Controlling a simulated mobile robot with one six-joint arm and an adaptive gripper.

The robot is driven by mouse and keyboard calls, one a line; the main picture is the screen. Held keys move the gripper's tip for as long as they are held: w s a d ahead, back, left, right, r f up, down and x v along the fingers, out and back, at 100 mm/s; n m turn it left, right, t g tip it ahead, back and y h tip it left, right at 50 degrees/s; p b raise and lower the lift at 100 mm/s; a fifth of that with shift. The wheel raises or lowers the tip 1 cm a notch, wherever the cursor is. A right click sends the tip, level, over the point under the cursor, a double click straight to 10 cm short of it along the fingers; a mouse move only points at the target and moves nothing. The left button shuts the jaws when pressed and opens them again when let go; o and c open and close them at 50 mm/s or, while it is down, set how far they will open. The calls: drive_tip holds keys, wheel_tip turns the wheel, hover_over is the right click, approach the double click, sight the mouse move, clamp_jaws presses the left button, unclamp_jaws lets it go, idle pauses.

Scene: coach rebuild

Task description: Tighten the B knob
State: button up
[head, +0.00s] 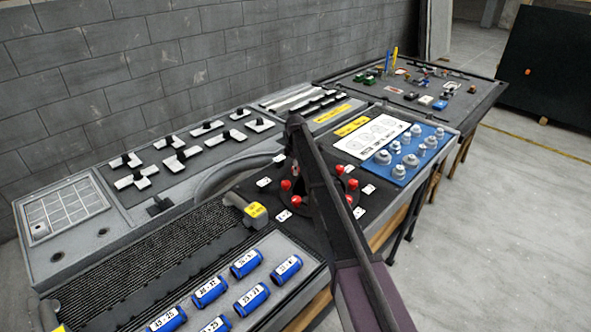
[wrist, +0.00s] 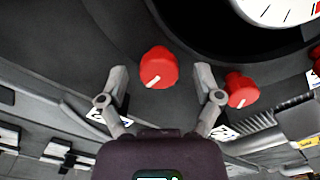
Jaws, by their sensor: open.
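Several red knobs stand in a ring around a dark round part; one red knob (head: 286,184) shows left of my arm in the head view. In the wrist view, a red knob (wrist: 158,68) with a white pointer line lies between the fingertips of my open gripper (wrist: 161,78), with a gap on each side. A second red knob (wrist: 241,90) is just right of the right finger. White cards lie near the knobs; their letters are too small or cut off, so I cannot tell which knob is B. My arm hides part of the ring and the gripper in the head view.
A white dial (wrist: 280,8) is at the wrist view's top right. In the head view, a grey-handled tool with a yellow label (head: 254,210) lies left of the ring. A blue board (head: 410,155) with several metal parts is to the right. Blue cylinders (head: 246,263) lie in front.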

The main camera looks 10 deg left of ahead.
drive_tip(key=c, duration=1.1)
drive_tip(key=shift+c, duration=0.2)
drive_tip(key=shift+m, duration=0.3)
drive_tip(key=m, duration=0.3)
drive_tip(key=shift+s, duration=0.1)
drive_tip(key=m, duration=0.4)
drive_tip(key=shift+m, duration=0.4)
drive_tip(key=m, duration=0.9)
drive_tip(key=shift+m, duration=0.3)
